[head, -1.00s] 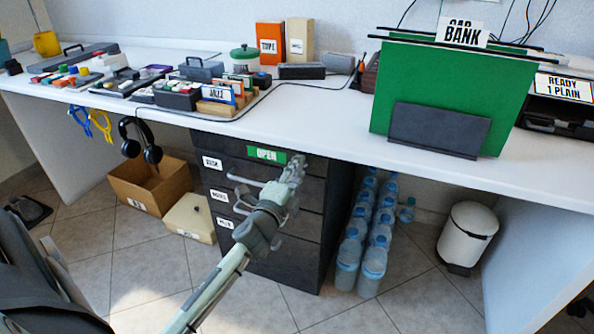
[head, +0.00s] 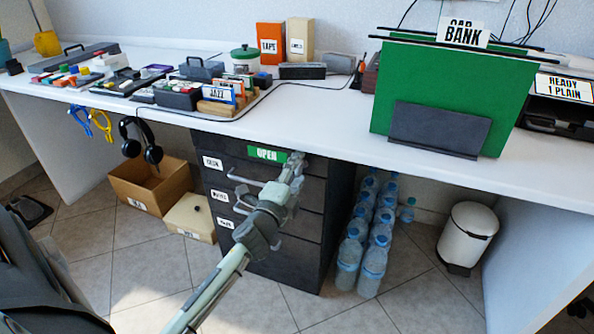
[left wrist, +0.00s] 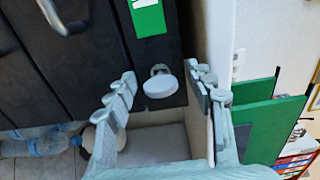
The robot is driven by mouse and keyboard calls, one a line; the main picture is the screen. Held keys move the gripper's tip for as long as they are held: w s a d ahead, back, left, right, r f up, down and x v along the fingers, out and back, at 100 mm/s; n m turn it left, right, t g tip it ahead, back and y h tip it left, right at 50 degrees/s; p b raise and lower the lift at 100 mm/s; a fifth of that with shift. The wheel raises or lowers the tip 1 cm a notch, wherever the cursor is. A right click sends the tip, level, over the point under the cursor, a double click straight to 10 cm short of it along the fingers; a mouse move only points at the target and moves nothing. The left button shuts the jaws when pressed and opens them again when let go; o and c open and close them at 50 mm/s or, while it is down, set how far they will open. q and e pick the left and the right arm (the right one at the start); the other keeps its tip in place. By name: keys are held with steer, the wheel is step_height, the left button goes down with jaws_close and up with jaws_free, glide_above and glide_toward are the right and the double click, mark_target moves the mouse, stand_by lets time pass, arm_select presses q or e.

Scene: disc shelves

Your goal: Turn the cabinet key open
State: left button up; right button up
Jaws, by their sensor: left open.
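The dark cabinet (head: 222,177) stands under the desk, with a green OPEN label (head: 266,153) at its top front. The label also shows in the left wrist view (left wrist: 147,18). The cabinet key (left wrist: 160,84), with a pale round head, sticks out of the cabinet front beside the label. My left gripper (head: 296,162) is at the cabinet's upper right corner and hides the key in the head view. In the left wrist view my left gripper (left wrist: 165,90) is open, with its fingers on either side of the key and gaps visible. My right gripper is not in view.
The white desk top (head: 300,130) overhangs the cabinet just above my left gripper. Water bottles (head: 362,240) stand right of the cabinet. A cardboard box (head: 150,185) and a cream box (head: 190,217) are on the floor to its left. A drawer handle (left wrist: 62,16) juts out nearby.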

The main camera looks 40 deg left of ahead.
arm_select(q)
steer(key=v, duration=1.2)
